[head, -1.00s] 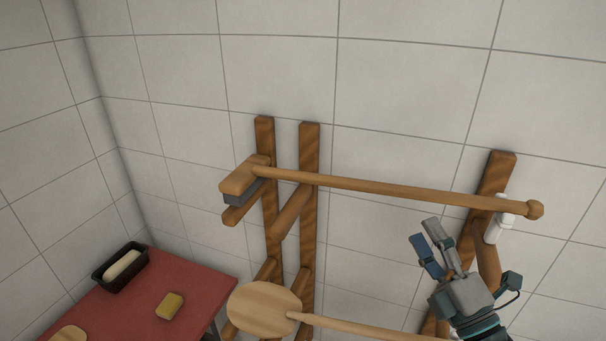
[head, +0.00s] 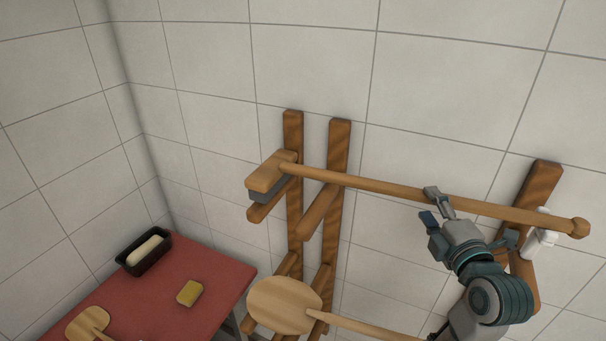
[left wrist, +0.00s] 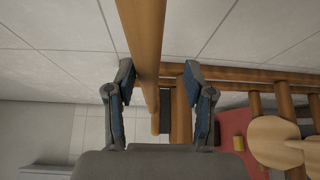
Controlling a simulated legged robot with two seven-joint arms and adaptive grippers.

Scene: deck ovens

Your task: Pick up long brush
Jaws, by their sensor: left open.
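The long brush (head: 400,190) lies nearly level across wooden rack arms against the wall. Its block head with grey bristles (head: 272,182) is at the left, and its knobbed handle end is at the right. My left gripper (head: 436,205) is open at the handle, right of its middle, with the fingers close to it. In the left wrist view, the handle (left wrist: 145,45) runs between the two open fingers (left wrist: 160,95) in the picture, nearer the left one. Whether they touch it I cannot tell. My right gripper is not in view.
A round wooden peel (head: 282,305) hangs on the rack just below. A red table (head: 150,300) at the lower left holds a dark loaf tin (head: 146,254), a yellow sponge (head: 189,293) and a wooden paddle (head: 88,324). A white fitting (head: 541,240) is near the right post.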

